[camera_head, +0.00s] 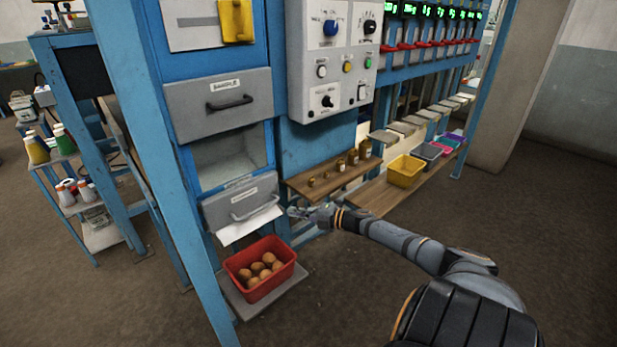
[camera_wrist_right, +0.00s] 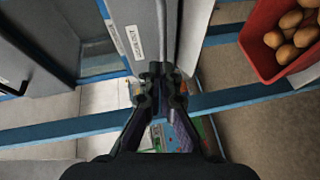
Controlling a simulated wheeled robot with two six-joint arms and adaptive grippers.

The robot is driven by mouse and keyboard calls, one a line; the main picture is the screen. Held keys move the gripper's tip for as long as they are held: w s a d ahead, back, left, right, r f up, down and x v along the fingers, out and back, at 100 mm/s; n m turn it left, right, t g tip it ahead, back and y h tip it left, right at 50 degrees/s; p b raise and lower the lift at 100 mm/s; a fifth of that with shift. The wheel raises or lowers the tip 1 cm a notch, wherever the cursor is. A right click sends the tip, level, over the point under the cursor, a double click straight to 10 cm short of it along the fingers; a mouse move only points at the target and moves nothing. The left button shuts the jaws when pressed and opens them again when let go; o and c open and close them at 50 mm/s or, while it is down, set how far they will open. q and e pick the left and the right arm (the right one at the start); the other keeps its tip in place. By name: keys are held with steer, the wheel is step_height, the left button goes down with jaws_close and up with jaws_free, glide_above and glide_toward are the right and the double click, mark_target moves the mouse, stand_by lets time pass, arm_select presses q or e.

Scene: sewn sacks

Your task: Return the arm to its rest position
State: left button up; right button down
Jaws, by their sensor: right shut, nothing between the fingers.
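My right arm (camera_head: 400,240) reaches in from the lower right in the head view. Its gripper (camera_head: 292,211) is beside the right end of a grey lower drawer with a bar handle (camera_head: 252,203). In the right wrist view my right gripper (camera_wrist_right: 160,75) is shut with nothing between its fingers. The fingertips are close to the drawer front and its handle (camera_wrist_right: 177,30); whether they touch I cannot tell. My left gripper is not in view.
A red crate (camera_head: 233,273) of round brown items stands on a low plate below the drawer. A wooden shelf (camera_head: 300,185) with small bottles and a yellow bin (camera_head: 405,172) are right of the drawer. Open floor (camera_head: 350,300) lies in front.

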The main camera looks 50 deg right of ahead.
steer(key=s+d+f+m+g+h, duration=0.1)
steer(key=s+f+m+h, duration=0.25)
steer(key=s+f, duration=0.4)
steer(key=s+d+f+m+g+h+p, duration=0.15)
steer(key=s+f+m, duration=0.3)
steer(key=f, duration=0.65)
steer(key=s+d+f+m+g+h, duration=0.1)
steer(key=s+f+m+g+h, duration=0.25)
steer(key=f, duration=0.55)
steer(key=s+a+f+m+g, duration=0.2)
steer(key=s+a+f+m, duration=0.1)
steer(key=s+a+f, duration=0.4)
steer(key=s+a+f+m+g, duration=0.2)
steer(key=s+a+f+m, duration=0.15)
steer(key=s+f, duration=0.45)
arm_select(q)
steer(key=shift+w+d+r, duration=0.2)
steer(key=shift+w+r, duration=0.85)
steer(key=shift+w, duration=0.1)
arm_select(e)
steer(key=s+a+f+m+g+y, duration=0.1)
steer(key=s+a+f+g, duration=0.1)
steer(key=s+a, duration=0.5)
steer(key=s+a+f+m+g+y, duration=0.1)
steer(key=s+a+f+g, duration=0.1)
steer(key=s+a, duration=0.5)
steer(key=shift+s+a+f, duration=0.25)
steer(key=shift+a+f, duration=0.6)
steer(key=shift+a, duration=0.1)
